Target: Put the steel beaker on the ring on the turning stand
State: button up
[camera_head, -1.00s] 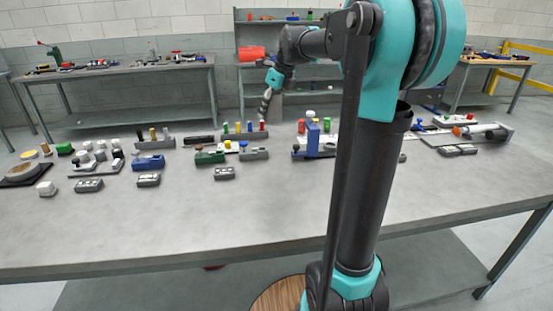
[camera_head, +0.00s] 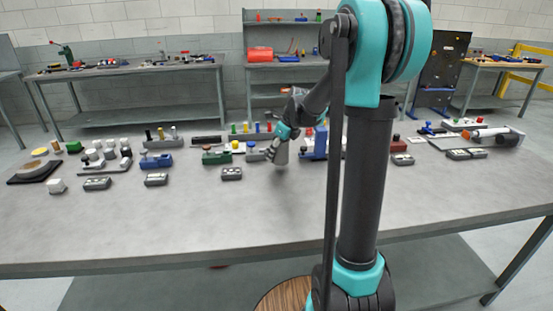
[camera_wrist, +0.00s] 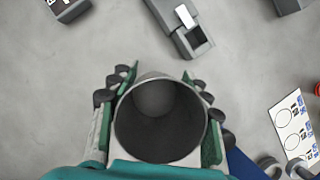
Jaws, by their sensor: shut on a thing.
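My gripper (camera_head: 274,150) is shut on the steel beaker (camera_head: 281,157), a grey metal cup, over the middle of the table. In the wrist view the beaker (camera_wrist: 160,122) is seen into its open, empty-looking mouth, with green-edged fingers on both sides of it. The beaker's base is hidden in the wrist view, and I cannot tell how high it is above the table. The ring cannot be made out clearly.
A grey block with a slot (camera_wrist: 197,38) lies ahead of the beaker in the wrist view. A blue fixture (camera_head: 318,146) stands just right of my gripper. Small parts and racks line the table's back half. The front of the grey table (camera_head: 200,220) is clear.

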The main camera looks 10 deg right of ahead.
jog(key=shift+f, duration=1.35)
jog(key=shift+f, duration=0.1)
jog(key=o, duration=1.2)
